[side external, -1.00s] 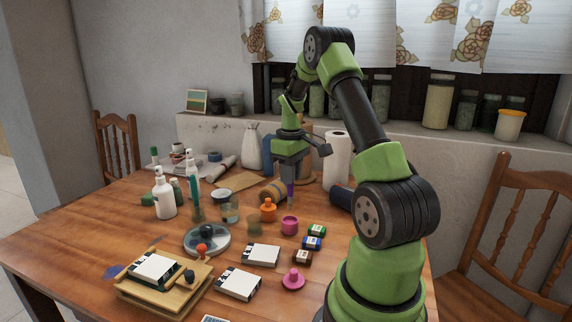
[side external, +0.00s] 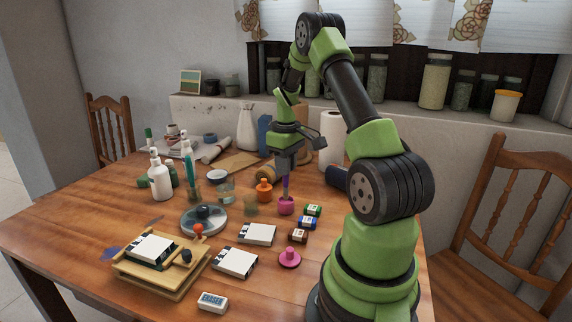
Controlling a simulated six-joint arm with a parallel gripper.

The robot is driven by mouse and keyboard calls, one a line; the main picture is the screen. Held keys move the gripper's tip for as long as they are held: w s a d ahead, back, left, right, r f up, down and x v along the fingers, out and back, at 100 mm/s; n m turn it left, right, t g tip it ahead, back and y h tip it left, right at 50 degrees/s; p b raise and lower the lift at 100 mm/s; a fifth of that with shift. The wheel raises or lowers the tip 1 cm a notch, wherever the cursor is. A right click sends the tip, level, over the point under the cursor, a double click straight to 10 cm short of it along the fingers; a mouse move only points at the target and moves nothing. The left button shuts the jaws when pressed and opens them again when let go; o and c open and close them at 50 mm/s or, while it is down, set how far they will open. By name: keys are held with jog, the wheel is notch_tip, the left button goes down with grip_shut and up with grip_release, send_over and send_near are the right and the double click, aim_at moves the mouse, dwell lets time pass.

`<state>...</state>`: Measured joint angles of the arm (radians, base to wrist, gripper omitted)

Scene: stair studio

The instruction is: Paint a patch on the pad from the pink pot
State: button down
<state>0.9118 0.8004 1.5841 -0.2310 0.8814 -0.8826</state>
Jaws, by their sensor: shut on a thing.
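My gripper (side external: 287,170) is shut on a thin purple-handled brush (side external: 286,188) held upright. The brush's lower end is at the mouth of the pink pot (side external: 286,207); its tip is hidden, apparently inside. A pink lid (side external: 289,258) with a knob lies apart, nearer the front. Several white pads with dark-marked edges are in view: one pad (side external: 257,234) lies left of the lid, another pad (side external: 235,262) lies in front of it, and a third pad (side external: 152,249) rests on a wooden stand (side external: 165,285). I cannot tell which is the task's pad. No pink patch is visible on them.
An orange pot (side external: 264,191) stands left of the pink pot. Small green, blue and brown blocks (side external: 307,223) lie to its right. A round grey dish (side external: 204,219), glass jars (side external: 226,192) and white bottles (side external: 161,182) stand left. An eraser (side external: 212,302) lies in front.

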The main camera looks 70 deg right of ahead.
jog(key=shift+f, duration=0.65)
dwell(1.3)
jog(key=shift+r, duration=3.6)
jog(key=w+a+n, duration=0.1)
jog(key=w+a, duration=0.1)
jog(key=a, duration=1.2)
jog(key=w+a+n, duration=0.2)
jog(key=w+a, duration=0.1)
jog(key=a, duration=1.1)
jog(key=shift+w+a+r, duration=0.15)
jog(key=shift+a+r, duration=0.05)
jog(key=shift+r, duration=0.05)
jog(key=shift+w, duration=0.1)
